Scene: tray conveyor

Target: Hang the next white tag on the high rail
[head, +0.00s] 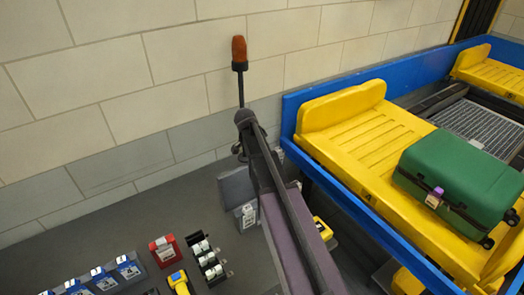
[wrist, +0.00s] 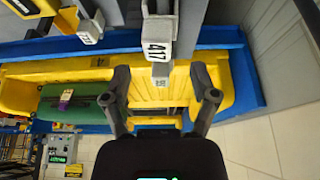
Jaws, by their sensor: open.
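In the wrist view my gripper (wrist: 160,75) is open, its two dark fingers spread apart with nothing between the pads that I can make out. A white tag block marked 417 (wrist: 157,49) hangs on a grey post just past the fingertips, roughly centred between them. A second white tag block (wrist: 90,30) hangs further left, its number unclear. In the head view a small white tag (head: 248,214) shows by a grey panel (head: 236,186), left of a long dark bar. My gripper is not clearly seen in the head view. I cannot tell which part is the high rail.
A yellow tray (head: 345,125) carries a green suitcase (head: 460,175) with a purple-topped tag, inside a blue conveyor frame (head: 292,108). An orange-handled lever (head: 239,50) stands before the tiled wall. Several blue holders (head: 128,267), a red holder (head: 163,250) and white rolls (head: 207,260) sit lower left.

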